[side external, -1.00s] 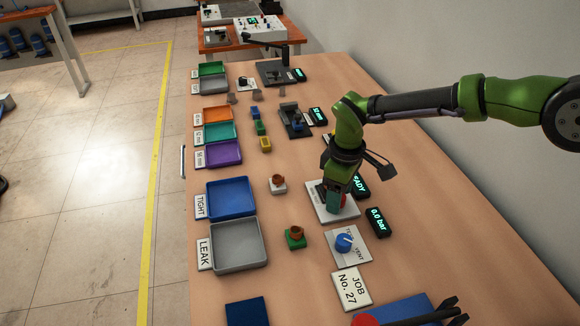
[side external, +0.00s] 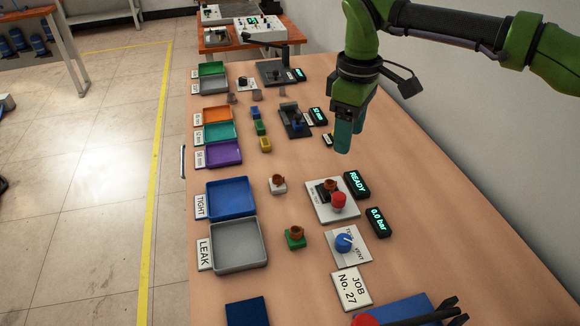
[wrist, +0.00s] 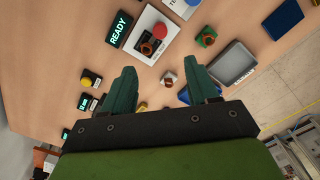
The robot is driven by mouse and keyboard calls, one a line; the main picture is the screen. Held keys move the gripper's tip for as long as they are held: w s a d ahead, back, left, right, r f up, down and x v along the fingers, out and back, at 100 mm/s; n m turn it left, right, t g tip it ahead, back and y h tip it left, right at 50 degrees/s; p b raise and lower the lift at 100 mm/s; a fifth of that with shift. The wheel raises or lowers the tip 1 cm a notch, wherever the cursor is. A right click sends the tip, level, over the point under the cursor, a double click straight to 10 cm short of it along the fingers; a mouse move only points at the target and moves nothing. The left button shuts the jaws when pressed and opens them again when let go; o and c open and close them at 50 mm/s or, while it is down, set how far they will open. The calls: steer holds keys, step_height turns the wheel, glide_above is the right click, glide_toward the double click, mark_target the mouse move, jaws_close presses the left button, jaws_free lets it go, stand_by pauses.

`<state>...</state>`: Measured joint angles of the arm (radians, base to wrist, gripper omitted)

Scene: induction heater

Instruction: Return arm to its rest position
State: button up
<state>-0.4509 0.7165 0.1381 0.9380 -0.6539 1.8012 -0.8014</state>
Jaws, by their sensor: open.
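My gripper (side external: 343,140) hangs above the table, fingers down, with nothing visible between them. In the wrist view my gripper (wrist: 163,80) shows two green fingers spread apart. Below it and nearer the camera in the side view is a white plate (side external: 322,213) with a red knob (side external: 339,200) and a copper-coloured part (side external: 330,184) on a dark holder. The gripper is apart from this plate. The wrist view also shows the red knob (wrist: 160,30) and the copper-coloured part (wrist: 147,47).
The READY display (side external: 357,184) and the 0.0 bar display (side external: 378,222) stand beside the plate. A blue dial (side external: 344,243), a blue tray (side external: 231,197) and a grey tray (side external: 238,266) are nearby. Small copper-topped pieces stand between. The table's right side is mostly bare.

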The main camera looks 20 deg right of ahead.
steer(key=shift+r, duration=0.15)
steer(key=s+d+r+m+t+y, duration=0.1)
steer(key=s+d+r+m+t, duration=0.1)
steer(key=s+d+m, duration=0.4)
steer(key=s+d+r+m+t+y, duration=0.1)
steer(key=s+d+m+t, duration=0.4)
steer(key=s+d, duration=1.2)
steer(key=shift+d+r+m, duration=0.15)
steer(key=shift+r+m, duration=0.2)
steer(key=shift+m, duration=0.75)
steer(key=shift+o, duration=0.2)
